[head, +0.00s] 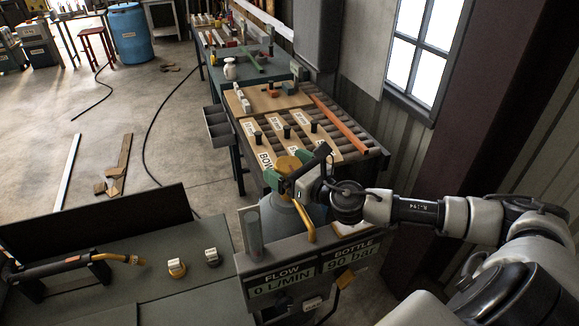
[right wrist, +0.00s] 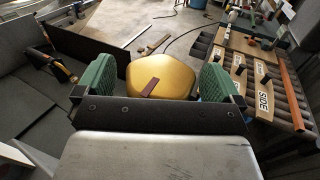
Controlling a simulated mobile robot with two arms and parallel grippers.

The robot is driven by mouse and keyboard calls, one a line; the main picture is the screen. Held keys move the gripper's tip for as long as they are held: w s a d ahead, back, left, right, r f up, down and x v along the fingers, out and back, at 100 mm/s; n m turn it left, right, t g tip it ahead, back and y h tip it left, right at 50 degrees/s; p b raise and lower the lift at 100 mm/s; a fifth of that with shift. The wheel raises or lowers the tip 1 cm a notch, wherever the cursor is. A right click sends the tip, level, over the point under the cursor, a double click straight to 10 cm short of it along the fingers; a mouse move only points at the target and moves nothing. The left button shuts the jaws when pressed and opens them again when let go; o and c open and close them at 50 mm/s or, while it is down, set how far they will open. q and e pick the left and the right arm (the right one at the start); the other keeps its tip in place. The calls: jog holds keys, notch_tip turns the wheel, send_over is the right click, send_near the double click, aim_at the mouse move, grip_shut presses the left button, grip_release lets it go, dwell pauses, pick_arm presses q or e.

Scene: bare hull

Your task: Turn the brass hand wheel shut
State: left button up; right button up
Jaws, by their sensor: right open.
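The brass hand wheel (head: 287,163) sits on top of a grey-blue gas bottle (head: 280,217) behind the gauge panel. In the right wrist view the wheel (right wrist: 158,72) is a rounded golden disc with a dark red mark on it. My right gripper (head: 289,169) is open at the wheel, its green finger pads on either side. In the right wrist view the right gripper (right wrist: 156,80) has a pad left and right of the wheel, with small gaps apparent. The panel (head: 305,268) reads FLOW 0 L/MIN and BOTTLE 90 bar. My left gripper is out of view.
A brass pipe (head: 304,222) and a grey upright tube (head: 254,232) stand close to the bottle. A torch-like tool (head: 75,264) rests on the bench at left, near two small knobs (head: 177,267). A roller table (head: 345,143) with labelled boards stands behind.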

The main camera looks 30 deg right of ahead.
jog(key=shift+s+d+f+b, duration=0.2)
jog(key=shift+s+b, duration=0.2)
jog(key=shift+s, duration=0.05)
jog(key=b+v, duration=0.3)
jog(key=v, duration=0.7)
jog(key=shift+r, duration=0.2)
jog(key=shift+a, duration=0.1)
